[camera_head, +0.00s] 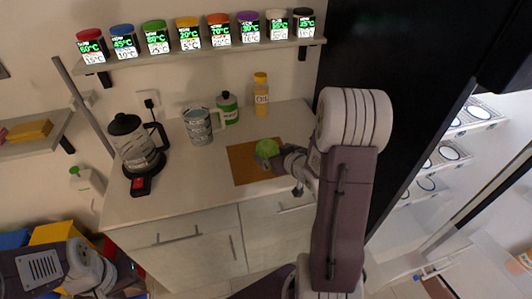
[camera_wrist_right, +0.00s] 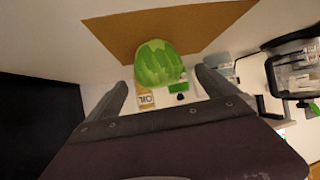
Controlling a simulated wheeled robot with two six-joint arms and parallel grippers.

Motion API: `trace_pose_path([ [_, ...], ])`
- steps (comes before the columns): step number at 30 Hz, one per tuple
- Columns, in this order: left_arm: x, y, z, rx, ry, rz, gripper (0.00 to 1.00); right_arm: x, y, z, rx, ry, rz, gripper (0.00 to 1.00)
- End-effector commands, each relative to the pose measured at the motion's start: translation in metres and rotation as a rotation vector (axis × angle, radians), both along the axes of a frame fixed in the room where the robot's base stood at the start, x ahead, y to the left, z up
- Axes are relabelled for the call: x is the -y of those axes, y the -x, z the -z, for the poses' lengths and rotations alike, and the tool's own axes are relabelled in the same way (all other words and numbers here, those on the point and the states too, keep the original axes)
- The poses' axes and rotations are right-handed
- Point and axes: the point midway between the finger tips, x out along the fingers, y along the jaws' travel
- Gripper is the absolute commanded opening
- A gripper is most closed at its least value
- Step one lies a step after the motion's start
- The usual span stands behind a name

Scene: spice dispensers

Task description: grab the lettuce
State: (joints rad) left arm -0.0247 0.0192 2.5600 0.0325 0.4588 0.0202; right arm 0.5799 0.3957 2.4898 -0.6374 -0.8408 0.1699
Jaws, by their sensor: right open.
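The lettuce (camera_head: 268,147) is a round green head at the brown board on the counter. In the right wrist view the lettuce (camera_wrist_right: 157,62) appears between and just beyond the fingertips. My right gripper (camera_head: 272,161) is at the lettuce and partly covers it in the head view. In the wrist view its two fingers (camera_wrist_right: 161,78) are spread wide, with nothing held and a visible gap on each side of the lettuce. My left gripper (camera_head: 108,275) is low at the left, away from the counter top; its fingers cannot be made out.
The brown board (camera_head: 240,172) lies flat on the white counter. Several spice dispensers line the shelf (camera_head: 200,54) above. A dark panel (camera_head: 375,60) rises at right.

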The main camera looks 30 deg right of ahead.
Motion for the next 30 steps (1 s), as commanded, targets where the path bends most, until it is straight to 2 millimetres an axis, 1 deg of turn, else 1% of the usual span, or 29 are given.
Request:
trace_pose_path([
  [4, 0.0, 0.0, 0.0, 0.0, 0.0, 0.0, 0.36, 0.001, -0.003, -0.001, 0.018, -0.004, -0.005, 0.97],
  [10, 0.0, 0.0, 0.002, 0.0, 0.0, 0.0, 0.36, 0.002, -0.03, 0.013, 0.017, -0.004, -0.006, 0.97],
  [17, 0.0, 0.0, 0.002, 0.0, 0.0, 0.0, 0.36, 0.002, -0.042, 0.018, 0.016, -0.003, -0.005, 0.97],
  [21, 0.0, 0.0, -0.001, 0.0, 0.0, 0.0, 0.36, 0.004, -0.067, 0.026, 0.015, -0.004, -0.006, 0.97],
  [24, 0.0, 0.0, 0.0, 0.0, 0.0, 0.0, 0.36, 0.005, -0.079, 0.034, 0.016, -0.002, -0.005, 0.97],
  [27, 0.0, 0.0, 0.0, 0.0, 0.0, 0.0, 0.36, 0.005, -0.084, 0.036, 0.016, -0.004, -0.003, 0.97],
  [30, 0.0, 0.0, 0.0, 0.0, 0.0, 0.0, 0.36, 0.006, -0.084, 0.036, 0.016, -0.003, -0.003, 0.97],
])
